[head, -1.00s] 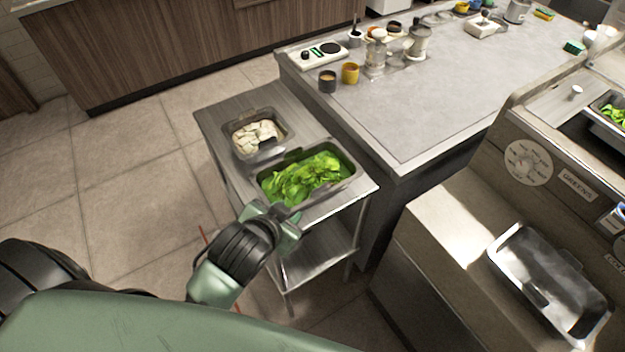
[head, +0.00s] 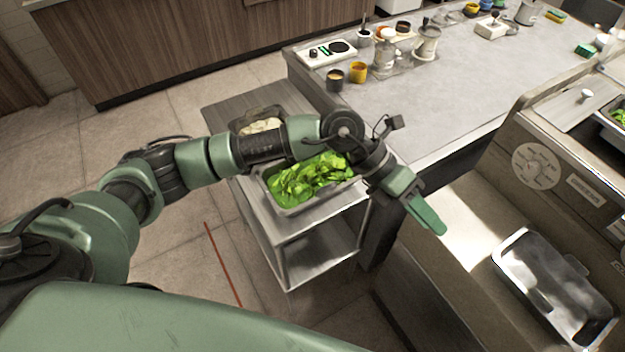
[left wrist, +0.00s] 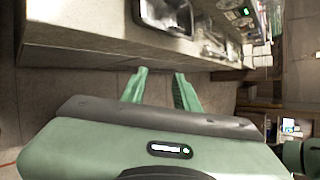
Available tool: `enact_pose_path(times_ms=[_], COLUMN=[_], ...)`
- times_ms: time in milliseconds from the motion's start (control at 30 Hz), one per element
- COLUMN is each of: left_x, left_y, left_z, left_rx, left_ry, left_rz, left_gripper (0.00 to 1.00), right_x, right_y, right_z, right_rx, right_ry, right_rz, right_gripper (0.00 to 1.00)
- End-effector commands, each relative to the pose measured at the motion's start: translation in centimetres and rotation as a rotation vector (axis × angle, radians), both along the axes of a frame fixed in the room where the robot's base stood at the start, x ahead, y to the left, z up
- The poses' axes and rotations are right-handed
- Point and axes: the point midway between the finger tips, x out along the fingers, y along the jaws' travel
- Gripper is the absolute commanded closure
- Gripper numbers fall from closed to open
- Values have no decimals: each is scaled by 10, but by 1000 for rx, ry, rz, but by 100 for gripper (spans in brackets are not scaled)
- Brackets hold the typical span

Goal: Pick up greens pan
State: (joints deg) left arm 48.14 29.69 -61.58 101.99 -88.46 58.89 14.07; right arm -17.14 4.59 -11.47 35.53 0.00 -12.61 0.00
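The greens pan (head: 287,208) is a metal pan full of bright green leaves, on the steel cart's top in the head view. My left arm passes over its far edge and hides part of it. My left gripper (head: 432,222) is to the right of the pan, past the cart, in the air near the counter with the empty pan. In the left wrist view the two green fingers of my left gripper (left wrist: 160,92) stand apart with nothing between them. My right gripper is in neither view.
A second pan with pale food (head: 262,126) sits behind the greens pan, partly hidden by my arm. An empty metal pan (head: 552,284) lies on the lower right counter. The steel cart (head: 300,225) stands against the grey worktop (head: 440,110), which holds cups and jars at its far side.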

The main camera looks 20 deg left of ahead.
Motion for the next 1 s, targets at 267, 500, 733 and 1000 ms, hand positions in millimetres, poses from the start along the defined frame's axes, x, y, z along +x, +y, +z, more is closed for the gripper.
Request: enact_pose_path(times_ms=[267, 500, 733, 1000], left_x=[74, 85, 83, 82], left_y=[180, 223, 220, 217], left_z=[-50, -52, -77, -116], left_rx=[783, 942, 938, 935], left_ry=[-126, -124, -123, -124], left_rz=[-10, 14, 12, 12], left_gripper=[70, 70, 70, 70], right_x=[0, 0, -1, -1], right_y=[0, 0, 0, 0], right_z=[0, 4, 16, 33], right_rx=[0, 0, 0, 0], right_ry=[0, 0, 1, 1], right_rz=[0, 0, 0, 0], right_gripper=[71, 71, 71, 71])
